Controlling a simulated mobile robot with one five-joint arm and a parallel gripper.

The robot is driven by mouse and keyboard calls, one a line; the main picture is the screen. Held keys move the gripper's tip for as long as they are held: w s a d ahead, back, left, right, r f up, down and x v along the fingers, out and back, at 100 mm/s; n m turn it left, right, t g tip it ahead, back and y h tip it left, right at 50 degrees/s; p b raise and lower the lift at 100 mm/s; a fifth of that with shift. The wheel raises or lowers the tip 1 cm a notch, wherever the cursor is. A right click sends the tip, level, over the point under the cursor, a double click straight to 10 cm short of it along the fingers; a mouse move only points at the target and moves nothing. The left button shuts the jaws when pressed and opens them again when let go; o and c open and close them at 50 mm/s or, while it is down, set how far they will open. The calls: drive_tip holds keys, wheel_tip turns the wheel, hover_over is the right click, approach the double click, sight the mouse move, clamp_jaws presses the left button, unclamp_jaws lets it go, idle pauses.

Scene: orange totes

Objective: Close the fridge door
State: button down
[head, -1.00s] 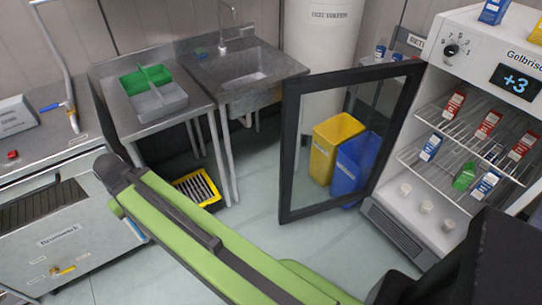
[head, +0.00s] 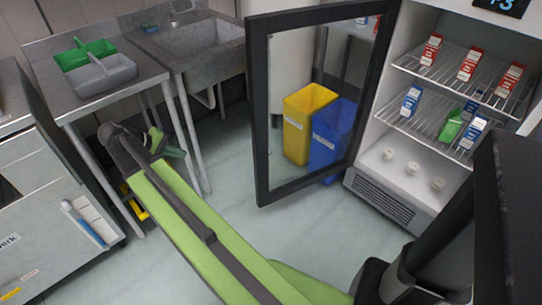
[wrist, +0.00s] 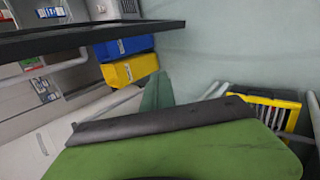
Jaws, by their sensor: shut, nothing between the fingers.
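The fridge (head: 407,160) stands at the right in the head view. Its glass door with a dark frame (head: 258,120) is swung wide open, reaching out to the left of the cabinet. In the wrist view the dark door frame (wrist: 90,40) crosses the upper left. My green arm reaches to the left across the foreground. My gripper (head: 172,146) is shut and empty, left of the door's free edge and apart from it, over the floor near the sink table. Its green fingers also show in the wrist view (wrist: 158,92).
Yellow (head: 305,125) and blue (head: 333,138) bins show through the door glass. Cartons (head: 470,62) and small white cups stand inside the fridge. A steel sink table (head: 120,85) with green and grey totes is at the left. Open floor (head: 225,165) lies between table and door.

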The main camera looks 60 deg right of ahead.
sight(271, 133)
drive_tip(key=s+d+f+m+g+h+b, duration=0.25)
drive_tip(key=d+b, duration=0.35)
drive_tip(key=d, duration=0.3)
drive_tip(key=s+d+f+m+g+h+b, duration=0.1)
drive_tip(key=s+d+f+g+b, duration=0.25)
drive_tip(key=d+b, duration=0.45)
drive_tip(key=shift+s+d+r+m+g+h+b, duration=0.1)
drive_tip(key=shift+s+d+m+g+b, duration=0.45)
drive_tip(key=shift+s+d, duration=1.7)
drive_tip(key=shift+s+d+r+m+g+h+b, duration=0.15)
drive_tip(key=shift+s+d+g+b, duration=0.65)
drive_tip(key=shift+s+d, duration=1.45)
drive_tip(key=shift+s+d+r+m+g+b, duration=0.1)
drive_tip(key=shift+s+d+m+g+b, duration=0.55)
drive_tip(key=shift+s+d, duration=1.6)
drive_tip(key=shift+s+a, duration=0.45)
drive_tip(key=shift+a, duration=0.05)
